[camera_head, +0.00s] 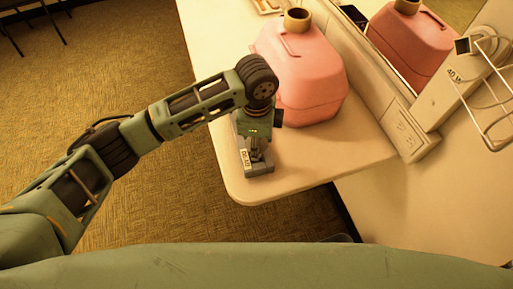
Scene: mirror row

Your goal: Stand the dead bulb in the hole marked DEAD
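My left arm comes in from the left and bends down at the table's near corner. My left gripper (257,157) points down, just over a small grey holder block (259,170). A white label (246,160) with dark letters is on the block's left end; the letters are too small to read surely. The gripper covers most of the block, so its holes are hidden. I cannot make out the dead bulb, nor whether the fingers are shut on it. My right gripper is not in view.
The block stands near the front edge of a cream table (310,165). A pink case (300,75) with a tan roll (297,19) on top stands close behind the gripper. A mirror (400,45), a white wall unit (452,75) and a wire rack (492,95) are at the right.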

